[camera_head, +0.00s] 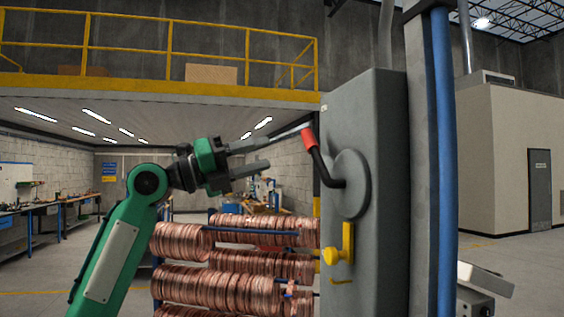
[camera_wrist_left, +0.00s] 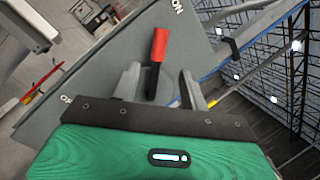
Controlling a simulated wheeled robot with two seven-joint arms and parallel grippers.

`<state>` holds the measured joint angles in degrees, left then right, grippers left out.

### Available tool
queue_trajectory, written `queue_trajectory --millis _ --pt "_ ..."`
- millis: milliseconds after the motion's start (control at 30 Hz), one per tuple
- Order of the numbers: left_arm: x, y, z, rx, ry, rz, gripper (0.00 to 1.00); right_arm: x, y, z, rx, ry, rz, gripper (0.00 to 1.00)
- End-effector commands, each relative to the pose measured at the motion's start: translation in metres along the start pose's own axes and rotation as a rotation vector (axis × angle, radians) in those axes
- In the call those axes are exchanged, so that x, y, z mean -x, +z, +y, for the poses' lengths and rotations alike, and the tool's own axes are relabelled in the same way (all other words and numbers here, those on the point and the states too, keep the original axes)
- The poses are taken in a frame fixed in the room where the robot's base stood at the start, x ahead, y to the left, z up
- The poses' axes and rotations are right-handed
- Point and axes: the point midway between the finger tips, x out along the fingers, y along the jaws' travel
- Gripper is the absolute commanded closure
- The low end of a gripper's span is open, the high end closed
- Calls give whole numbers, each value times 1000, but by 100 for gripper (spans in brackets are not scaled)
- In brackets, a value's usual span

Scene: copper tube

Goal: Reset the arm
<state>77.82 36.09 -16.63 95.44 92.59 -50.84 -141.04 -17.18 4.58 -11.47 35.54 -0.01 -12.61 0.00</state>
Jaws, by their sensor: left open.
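My left gripper (camera_head: 284,147) reaches in from the left in the head view, with its fingers spread beside the lever. The lever has a red grip (camera_head: 308,138) and a black bent arm (camera_head: 322,168) on a round grey hub (camera_head: 350,184). It points up and left from the side of a tall grey box (camera_head: 378,120). In the left wrist view the red grip (camera_wrist_left: 159,45) stands between and beyond the two open fingers (camera_wrist_left: 164,85). I cannot tell whether a finger touches it. My right gripper is not in view.
A yellow handle (camera_head: 340,252) sits on the box below the lever. Racked copper coils (camera_head: 230,265) stand below and behind my left arm. A blue pipe (camera_head: 441,150) runs beside the box on the right. Workbenches (camera_head: 50,208) stand far left.

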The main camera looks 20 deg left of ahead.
Motion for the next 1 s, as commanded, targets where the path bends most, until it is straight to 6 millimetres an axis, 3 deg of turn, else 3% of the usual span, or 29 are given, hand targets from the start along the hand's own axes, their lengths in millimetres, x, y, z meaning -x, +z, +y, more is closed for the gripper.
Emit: queue_trajectory --millis 200,767,867,967,1000 --pt "19 0 1 0 0 0 56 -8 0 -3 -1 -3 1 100" --pt "19 0 7 17 6 -5 56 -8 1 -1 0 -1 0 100" --pt "15 1 37 95 36 -27 56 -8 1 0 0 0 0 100" --pt "10 -1 97 241 96 -74 56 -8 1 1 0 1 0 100" --pt "8 -3 126 312 125 -99 56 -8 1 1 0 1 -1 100"
